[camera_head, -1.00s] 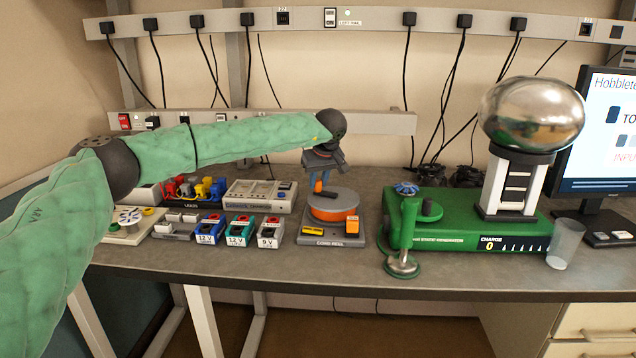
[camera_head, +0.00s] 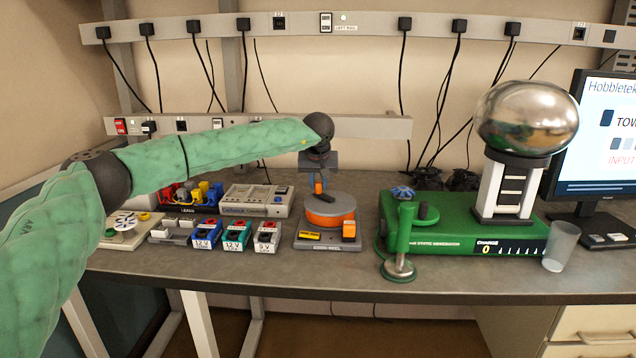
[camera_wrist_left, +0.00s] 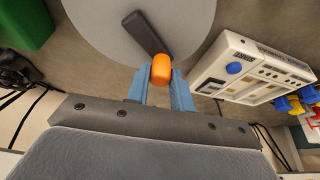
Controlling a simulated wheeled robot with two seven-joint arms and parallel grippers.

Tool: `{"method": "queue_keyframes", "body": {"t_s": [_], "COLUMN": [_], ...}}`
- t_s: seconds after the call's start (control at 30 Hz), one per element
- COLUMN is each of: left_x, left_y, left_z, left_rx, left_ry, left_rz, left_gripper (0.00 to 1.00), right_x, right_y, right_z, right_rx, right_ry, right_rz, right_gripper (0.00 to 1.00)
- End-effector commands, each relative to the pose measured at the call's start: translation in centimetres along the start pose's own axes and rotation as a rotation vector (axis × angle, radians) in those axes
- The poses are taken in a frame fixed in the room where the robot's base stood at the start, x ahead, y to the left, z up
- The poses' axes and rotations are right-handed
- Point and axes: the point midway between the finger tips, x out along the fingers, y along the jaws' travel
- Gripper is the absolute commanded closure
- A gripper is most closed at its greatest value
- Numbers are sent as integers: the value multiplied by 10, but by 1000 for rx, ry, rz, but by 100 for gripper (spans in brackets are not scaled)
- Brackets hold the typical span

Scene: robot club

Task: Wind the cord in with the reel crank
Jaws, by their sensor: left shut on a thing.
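The cord reel (camera_head: 331,211) stands on the bench, a grey-topped drum with an orange side on a grey base labelled CORD REEL. In the left wrist view its round grey top (camera_wrist_left: 110,28) carries a dark crank arm (camera_wrist_left: 147,33) that ends in an orange knob (camera_wrist_left: 161,69). My left gripper (camera_head: 318,187) is above the left part of the reel, pointing down. In the left wrist view its blue fingers (camera_wrist_left: 160,86) are shut on the orange knob. My right gripper is in neither view.
Several battery blocks (camera_head: 237,234) and a white-grey meter box (camera_head: 256,200) stand left of the reel. A green static generator (camera_head: 455,232) with a metal dome (camera_head: 527,115) stands on the right. A clear cup (camera_head: 560,245) is near the front edge.

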Motion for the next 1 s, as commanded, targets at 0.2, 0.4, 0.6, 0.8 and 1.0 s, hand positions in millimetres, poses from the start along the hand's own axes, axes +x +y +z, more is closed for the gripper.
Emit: {"method": "queue_keyframes", "body": {"t_s": [0.2, 0.4, 0.6, 0.8, 1.0], "left_x": [1, 1, 0, -15, -45], "left_y": [0, 0, 0, 0, 0], "left_z": [1, 1, 0, 0, 0], "left_rx": [0, -1, -1, 0, -1], "left_ry": [-2, -1, -1, 0, 0], "left_rz": [-1, -1, -1, 0, 0], "left_gripper": [100, 55, 55, 55, 55], "right_x": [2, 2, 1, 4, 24], "right_y": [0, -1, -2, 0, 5], "right_z": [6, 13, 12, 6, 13], "right_rx": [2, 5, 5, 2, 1], "right_ry": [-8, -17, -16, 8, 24], "right_rz": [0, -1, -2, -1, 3], "right_gripper": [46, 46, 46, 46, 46]}}
